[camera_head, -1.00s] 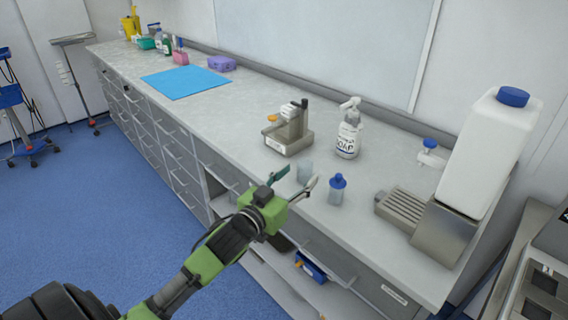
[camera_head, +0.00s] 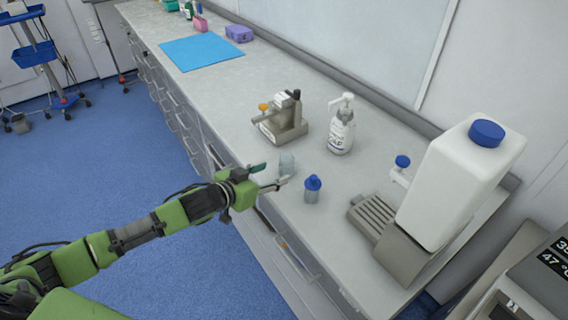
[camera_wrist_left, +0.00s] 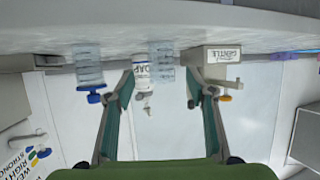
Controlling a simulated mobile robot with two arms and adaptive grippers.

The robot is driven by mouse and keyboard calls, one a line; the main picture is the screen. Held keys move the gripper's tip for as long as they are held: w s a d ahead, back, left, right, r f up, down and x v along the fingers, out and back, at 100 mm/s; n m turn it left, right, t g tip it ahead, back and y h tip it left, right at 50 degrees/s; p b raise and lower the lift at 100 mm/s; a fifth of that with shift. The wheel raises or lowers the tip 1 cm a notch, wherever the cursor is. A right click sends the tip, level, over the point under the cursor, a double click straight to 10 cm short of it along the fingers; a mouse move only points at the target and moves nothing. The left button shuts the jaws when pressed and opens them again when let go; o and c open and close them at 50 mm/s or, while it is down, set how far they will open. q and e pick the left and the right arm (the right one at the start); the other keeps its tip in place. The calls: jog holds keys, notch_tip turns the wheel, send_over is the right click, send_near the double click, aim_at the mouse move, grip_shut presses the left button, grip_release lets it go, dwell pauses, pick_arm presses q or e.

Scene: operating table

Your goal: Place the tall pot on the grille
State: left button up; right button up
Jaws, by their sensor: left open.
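A clear, uncapped pot (camera_head: 287,165) stands on the counter near its front edge. A clear pot with a blue top (camera_head: 313,190) stands to its right; I cannot tell which is the tall pot. My left gripper (camera_head: 272,174) is open, its fingertips close to the uncapped pot at the counter edge. In the left wrist view, which is upside down, the uncapped pot (camera_wrist_left: 162,54) shows between and beyond the fingers, and the blue-topped pot (camera_wrist_left: 88,66) is outside them, to the left. The grey grille (camera_head: 372,215) lies under the white tank's tap, empty. My right gripper is out of view.
A white tank with a blue cap (camera_head: 465,180) stands behind the grille. A blue mat (camera_head: 200,52) lies farther left; the counter between is clear.

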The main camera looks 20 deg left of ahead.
aim_at(282, 168)
pick_arm(q)
jog(key=x, duration=0.3)
jog(key=shift+w+d, duration=0.2)
jog(key=shift+w+p, duration=0.2)
jog(key=shift+p, duration=0.15)
jog(key=p+x, duration=0.1)
jog(key=x, duration=0.3)
jog(key=shift+w+a+f, duration=0.1)
jog(key=shift+w+f, duration=0.15)
jog(key=shift+w, duration=0.1)
jog(key=shift+s, duration=0.1)
jog(key=c, duration=1.2)
jog(key=shift+c, duration=0.6)
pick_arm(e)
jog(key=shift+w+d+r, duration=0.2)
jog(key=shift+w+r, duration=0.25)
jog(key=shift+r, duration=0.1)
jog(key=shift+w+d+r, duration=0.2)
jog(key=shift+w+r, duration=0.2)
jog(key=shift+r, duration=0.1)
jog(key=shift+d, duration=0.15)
